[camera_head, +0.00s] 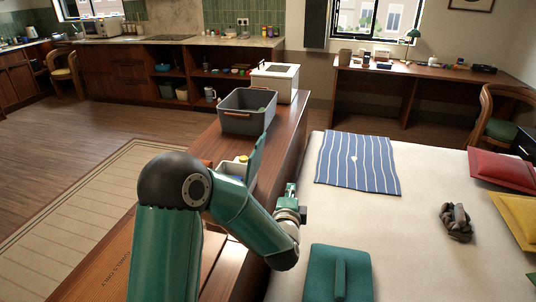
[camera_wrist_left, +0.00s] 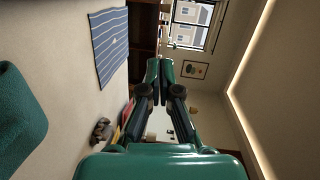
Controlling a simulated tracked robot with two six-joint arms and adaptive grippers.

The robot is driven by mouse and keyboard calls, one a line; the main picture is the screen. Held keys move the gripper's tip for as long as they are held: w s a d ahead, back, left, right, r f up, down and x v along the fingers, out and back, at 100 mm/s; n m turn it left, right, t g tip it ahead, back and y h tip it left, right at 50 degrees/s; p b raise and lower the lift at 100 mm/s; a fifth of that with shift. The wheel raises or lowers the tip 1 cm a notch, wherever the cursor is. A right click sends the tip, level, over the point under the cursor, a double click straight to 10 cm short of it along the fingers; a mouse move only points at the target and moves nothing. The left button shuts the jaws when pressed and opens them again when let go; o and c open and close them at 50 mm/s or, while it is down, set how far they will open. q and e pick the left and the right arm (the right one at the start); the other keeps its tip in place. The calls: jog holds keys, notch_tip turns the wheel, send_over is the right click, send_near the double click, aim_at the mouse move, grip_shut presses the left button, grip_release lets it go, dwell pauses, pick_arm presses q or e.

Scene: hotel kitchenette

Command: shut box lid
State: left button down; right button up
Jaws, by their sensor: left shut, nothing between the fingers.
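A box (camera_head: 232,168) with pale walls sits on the wooden bench, partly hidden behind my left arm. Its green lid (camera_head: 257,155) stands raised along the box's right side, so the box is open, with something yellow showing at it. My left gripper (camera_head: 291,188) is to the right of the lid and nearer to me, apart from it, by the edge of the bed. In the left wrist view its two fingers (camera_wrist_left: 160,76) are together with nothing between them. The box is not in the left wrist view. My right gripper is in neither view.
A grey bin (camera_head: 248,112) and a white box-like appliance (camera_head: 275,82) stand farther along the bench (camera_head: 283,139). The bed (camera_head: 405,235) on the right holds a striped cloth (camera_head: 357,162), a teal folded item (camera_head: 338,275) and cushions. Open floor lies left of the bench.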

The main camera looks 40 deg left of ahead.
aim_at(255, 160)
pick_arm(q)
jog(key=s+a+r+y, duration=0.1)
jog(key=a+r+y, duration=0.2)
jog(key=a+r, duration=0.15)
jog(key=w+a+r+m+p, duration=0.1)
jog(key=w+a+r+p, duration=0.1)
jog(key=w+a, duration=0.3)
jog(key=a+p, duration=0.1)
jog(key=a, duration=0.3)
